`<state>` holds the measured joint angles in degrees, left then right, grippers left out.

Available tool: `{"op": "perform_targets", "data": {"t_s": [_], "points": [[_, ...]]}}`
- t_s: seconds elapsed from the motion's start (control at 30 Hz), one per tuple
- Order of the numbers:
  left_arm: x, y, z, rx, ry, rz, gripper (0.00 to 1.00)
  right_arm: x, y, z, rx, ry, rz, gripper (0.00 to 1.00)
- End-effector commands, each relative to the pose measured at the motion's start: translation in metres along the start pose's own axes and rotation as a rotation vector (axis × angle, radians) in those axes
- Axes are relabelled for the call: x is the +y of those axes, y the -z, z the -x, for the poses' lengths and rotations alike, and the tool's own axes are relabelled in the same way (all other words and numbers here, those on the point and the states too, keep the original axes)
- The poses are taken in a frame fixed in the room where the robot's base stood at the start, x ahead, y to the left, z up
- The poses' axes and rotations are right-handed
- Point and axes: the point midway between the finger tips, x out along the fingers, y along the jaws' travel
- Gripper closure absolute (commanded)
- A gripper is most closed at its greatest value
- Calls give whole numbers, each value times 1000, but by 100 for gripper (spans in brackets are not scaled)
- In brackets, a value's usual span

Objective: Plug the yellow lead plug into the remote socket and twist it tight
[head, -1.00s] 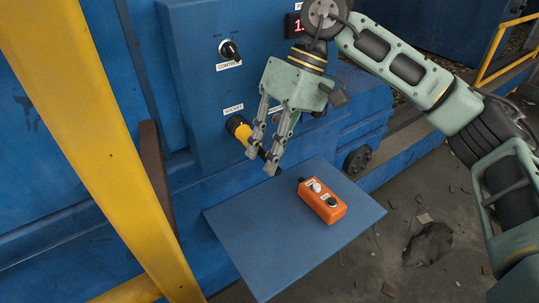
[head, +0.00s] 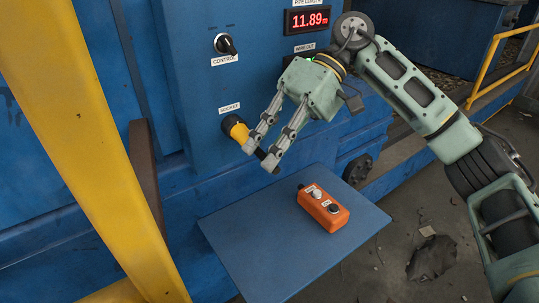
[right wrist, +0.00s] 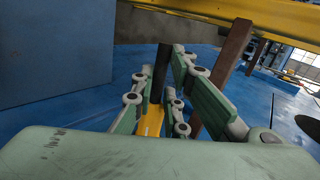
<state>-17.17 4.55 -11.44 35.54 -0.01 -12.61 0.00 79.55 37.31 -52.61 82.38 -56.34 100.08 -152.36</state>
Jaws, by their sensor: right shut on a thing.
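The yellow lead plug (head: 239,131) is at the round black remote socket (head: 229,121) on the blue panel, under the label "SOCKET". The plug meets the socket's dark ring; how deep it sits I cannot tell. My right gripper (head: 259,158) comes from the upper right and is shut on the plug, with a dark end showing by its fingertips. In the right wrist view the yellow plug (right wrist: 152,122) lies between the finger pads, with a dark part beyond it. My left gripper is out of view.
An orange remote box (head: 323,208) lies on the blue shelf (head: 270,240) below the socket. A control knob (head: 225,43) and a red display (head: 308,20) are above. A yellow post (head: 95,140) and a brown upright (head: 147,170) stand to the left.

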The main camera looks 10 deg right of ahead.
Motion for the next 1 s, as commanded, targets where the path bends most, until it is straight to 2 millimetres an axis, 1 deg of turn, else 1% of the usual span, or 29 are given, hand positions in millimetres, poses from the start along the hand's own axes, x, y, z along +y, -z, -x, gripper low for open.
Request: {"op": "perform_targets", "data": {"t_s": [0.03,0.6,0.63,0.8,0.87,1.0], "points": [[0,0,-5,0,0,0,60,1,2,0,9,19,2,100],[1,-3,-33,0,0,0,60,3,2,3,29,186,9,100],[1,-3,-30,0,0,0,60,1,2,5,29,182,10,85],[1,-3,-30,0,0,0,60,1,1,4,24,179,9,70],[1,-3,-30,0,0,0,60,1,1,4,23,178,9,65],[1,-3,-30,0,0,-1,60,2,1,3,20,177,9,65]]}}
